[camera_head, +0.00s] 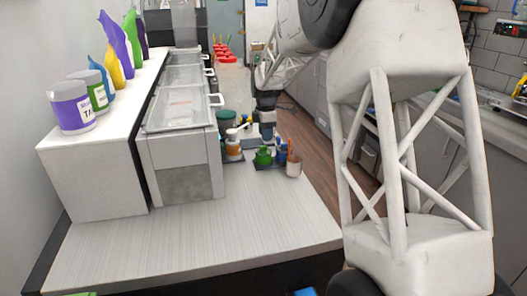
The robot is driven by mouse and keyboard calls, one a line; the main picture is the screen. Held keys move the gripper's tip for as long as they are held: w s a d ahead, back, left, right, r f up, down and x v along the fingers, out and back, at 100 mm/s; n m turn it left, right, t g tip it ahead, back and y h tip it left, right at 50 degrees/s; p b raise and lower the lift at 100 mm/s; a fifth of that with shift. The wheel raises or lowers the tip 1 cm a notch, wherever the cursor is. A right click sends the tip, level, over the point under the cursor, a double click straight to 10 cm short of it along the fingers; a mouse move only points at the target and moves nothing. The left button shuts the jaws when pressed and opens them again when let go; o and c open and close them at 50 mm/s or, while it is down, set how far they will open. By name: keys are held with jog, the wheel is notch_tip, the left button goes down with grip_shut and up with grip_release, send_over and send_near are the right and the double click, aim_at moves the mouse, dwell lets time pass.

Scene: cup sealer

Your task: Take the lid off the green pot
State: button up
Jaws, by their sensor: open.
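The green pot (263,157) is small in the head view. It stands on a dark mat on the counter, right of the long metal unit. I cannot make out clearly whether its lid is on or apart from it. My gripper (267,134) hangs from my arm just above and behind the green pot, pointing down. It is open, and I see nothing held in it. Its fingertips are tiny here and partly merge with the items around them, so I cannot tell whether they touch the pot.
A white cup (294,168) with utensils stands right of the pot, a blue item (281,150) between them. An orange-banded container (233,150) is to the left. The metal unit (185,160) walls the left; the front counter (190,240) is bare.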

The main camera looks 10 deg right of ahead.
aim_at(263, 149)
jog(key=shift+f, duration=2.6)
grip_shut()
